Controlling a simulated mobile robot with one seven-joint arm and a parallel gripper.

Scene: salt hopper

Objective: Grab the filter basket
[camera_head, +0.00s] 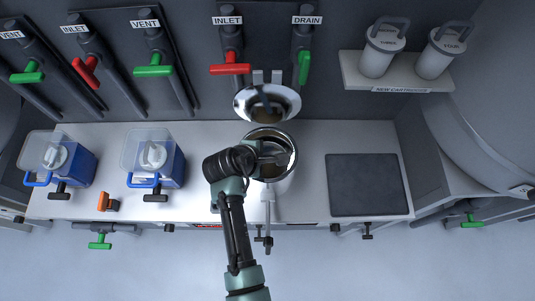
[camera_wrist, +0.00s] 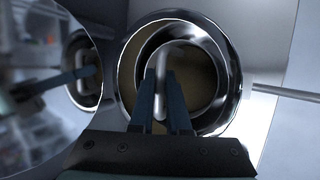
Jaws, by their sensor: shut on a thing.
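The filter basket (camera_wrist: 205,78) sits inside a round metal housing (camera_wrist: 232,75), its brownish inside facing the wrist camera. A pale bar handle (camera_wrist: 170,48) crosses its middle. My gripper (camera_wrist: 161,78) reaches into the opening with its two dark fingers on either side of this handle, shut on it. In the head view my gripper (camera_head: 281,158) is over the mouth of the housing (camera_head: 270,131). My wrist hides part of the opening there. I cannot tell whether the basket is raised in the housing.
The shiny round lid (camera_head: 267,102) stands open behind the housing. Pipes with a red inlet valve (camera_head: 230,69) and a green drain valve (camera_head: 304,67) rise behind. Blue containers (camera_head: 155,165) stand left. A dark mat (camera_head: 367,185) lies bare at right, below the cartridge shelf (camera_head: 385,82).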

